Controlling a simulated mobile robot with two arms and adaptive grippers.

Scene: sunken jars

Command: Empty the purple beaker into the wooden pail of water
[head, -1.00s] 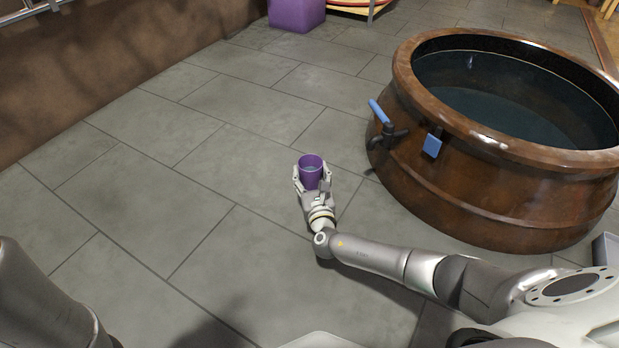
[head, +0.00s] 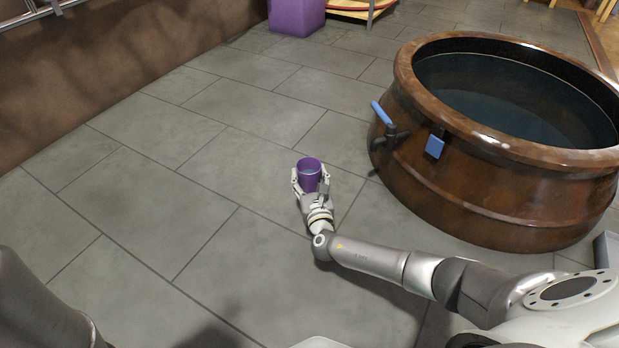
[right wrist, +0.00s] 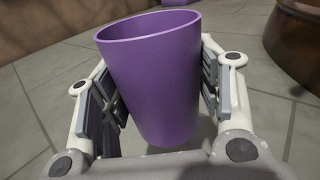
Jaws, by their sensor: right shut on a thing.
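The purple beaker (head: 309,173) is upright in my right gripper (head: 311,186), left of the pail in the head view. It shows large in the right wrist view (right wrist: 153,80), with the fingers of the right gripper (right wrist: 160,98) shut on both its sides. Some light liquid seems to show inside the beaker in the head view. The wooden pail (head: 480,180) is a wide brown tub at the right, with dark water (head: 515,100) inside. The beaker is apart from the pail, outside its rim. My left arm shows at the lower left edge; its gripper is out of view.
A tap with a blue handle (head: 381,113) and a blue tag (head: 434,147) stick out from the pail's left side. A purple block (head: 297,14) stands at the back. A brown wall (head: 120,65) runs along the left. The grey tiled floor (head: 200,170) between is clear.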

